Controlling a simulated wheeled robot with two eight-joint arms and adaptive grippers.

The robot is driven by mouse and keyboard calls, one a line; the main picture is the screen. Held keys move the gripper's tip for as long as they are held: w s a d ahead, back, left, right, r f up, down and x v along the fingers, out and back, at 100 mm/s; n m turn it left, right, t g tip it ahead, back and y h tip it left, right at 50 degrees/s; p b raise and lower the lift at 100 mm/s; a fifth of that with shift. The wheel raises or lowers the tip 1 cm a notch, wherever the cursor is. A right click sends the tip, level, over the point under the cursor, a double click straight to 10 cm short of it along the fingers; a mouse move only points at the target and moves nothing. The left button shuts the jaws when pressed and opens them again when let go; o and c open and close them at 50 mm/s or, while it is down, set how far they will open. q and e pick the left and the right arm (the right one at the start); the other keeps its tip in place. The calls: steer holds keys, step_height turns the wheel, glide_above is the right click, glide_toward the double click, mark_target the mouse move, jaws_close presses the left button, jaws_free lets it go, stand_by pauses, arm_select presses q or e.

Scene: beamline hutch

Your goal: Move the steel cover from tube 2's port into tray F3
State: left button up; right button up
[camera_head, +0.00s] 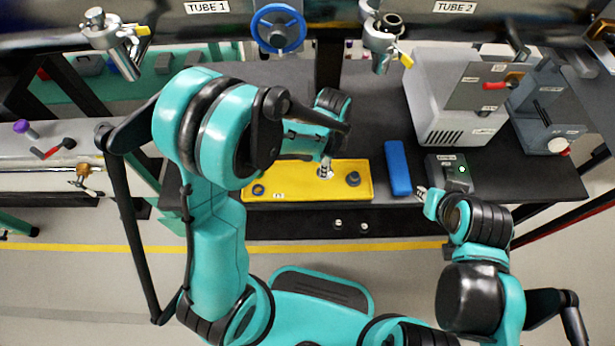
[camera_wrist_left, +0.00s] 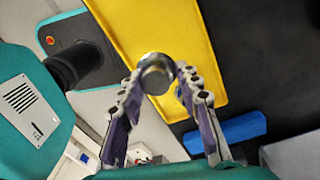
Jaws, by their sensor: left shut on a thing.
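The yellow tray (camera_head: 305,193) lies on the dark bench; its small label is too small to read. My left gripper (camera_head: 327,160) points down over the tray's middle, shut on the round steel cover (camera_head: 325,173). In the left wrist view the cover (camera_wrist_left: 155,73) sits between the two fingertips (camera_wrist_left: 158,78), with the yellow tray (camera_wrist_left: 150,25) behind it. I cannot tell whether the cover touches the tray floor. The tube 2 port (camera_head: 382,42) hangs below the TUBE 2 label at the back. My right gripper (camera_head: 422,193) is near the bench's front edge; its fingers are too small to judge.
A dark ring (camera_head: 258,190) and a dark knob (camera_head: 353,179) lie in the tray. A blue block (camera_head: 397,168) lies right of it, then a small dark box with a green light (camera_head: 450,172). A grey instrument (camera_head: 445,100) stands behind. A blue handwheel (camera_head: 278,28) hangs at the back.

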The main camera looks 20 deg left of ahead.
arm_select(q)
steer(key=b, duration=0.2)
glide_above(308, 180)
step_height(308, 180, down, 3)
steer(key=shift+w+f, duration=0.1)
steer(key=shift+f, duration=0.1)
step_height(308, 180, down, 4)
steer(key=shift+f+b, duration=0.1)
steer(key=shift+b, duration=0.75)
jaws_close()
steer(key=o, duration=1.2)
jaws_free()
